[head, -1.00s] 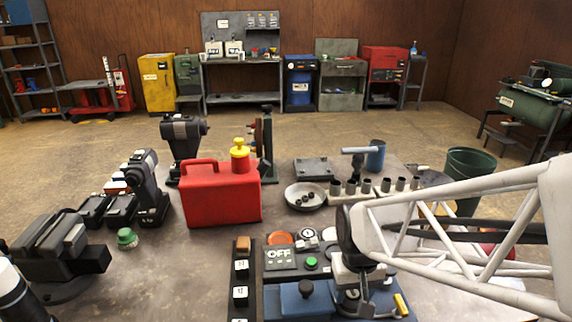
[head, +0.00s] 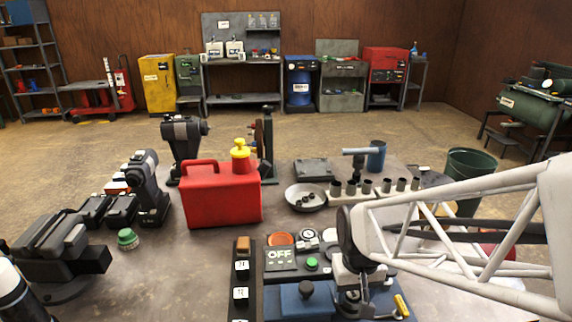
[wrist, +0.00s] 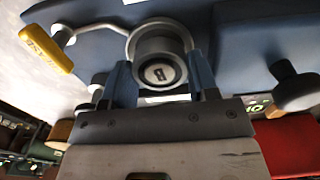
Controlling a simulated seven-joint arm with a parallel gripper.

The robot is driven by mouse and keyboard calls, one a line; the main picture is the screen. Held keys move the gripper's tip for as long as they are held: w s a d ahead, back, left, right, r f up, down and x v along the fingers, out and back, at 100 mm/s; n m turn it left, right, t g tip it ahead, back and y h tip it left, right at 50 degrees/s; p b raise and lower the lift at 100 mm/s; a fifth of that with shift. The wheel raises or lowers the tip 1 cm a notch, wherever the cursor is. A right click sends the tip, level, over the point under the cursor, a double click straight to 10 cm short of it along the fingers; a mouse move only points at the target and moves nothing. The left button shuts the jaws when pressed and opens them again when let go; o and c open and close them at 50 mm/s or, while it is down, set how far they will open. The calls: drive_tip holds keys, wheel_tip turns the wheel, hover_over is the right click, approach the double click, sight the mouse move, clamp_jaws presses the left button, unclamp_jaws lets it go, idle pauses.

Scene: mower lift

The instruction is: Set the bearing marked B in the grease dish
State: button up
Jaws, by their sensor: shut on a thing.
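My gripper (wrist: 162,82) is shut on a round grey bearing (wrist: 161,50), with one blue-grey finger on each side. Its face carries a small pale label with a dark mark that I cannot read clearly. A metal collar shows around or just behind the bearing, against a blue fixture (wrist: 230,35); I cannot tell whether they touch. In the head view my gripper (head: 352,298) is low over the blue fixture (head: 290,303), and the bearing is not distinct there.
A pale rack with several dark cylinders (head: 365,187) stands right of the dish. The red can (head: 220,195) is left of it. A control box marked OFF (head: 281,262) lies behind the fixture. A yellow crank handle (head: 402,305) sticks out at right. The left front bench is partly clear.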

sight(353, 294)
drive_tip(key=shift+f, duration=0.5)
drive_tip(key=o, duration=0.8)
drive_tip(key=shift+o, duration=0.2)
wheel_tip(353, 294, up, 11)
idle(1.4)
idle(0.6)
drive_tip(key=s+r+t, duration=0.2)
drive_tip(key=s+r, duration=0.1)
drive_tip(key=s, duration=0.4)
drive_tip(key=shift+s+r+t, duration=0.25)
drive_tip(key=shift+r+t, duration=0.05)
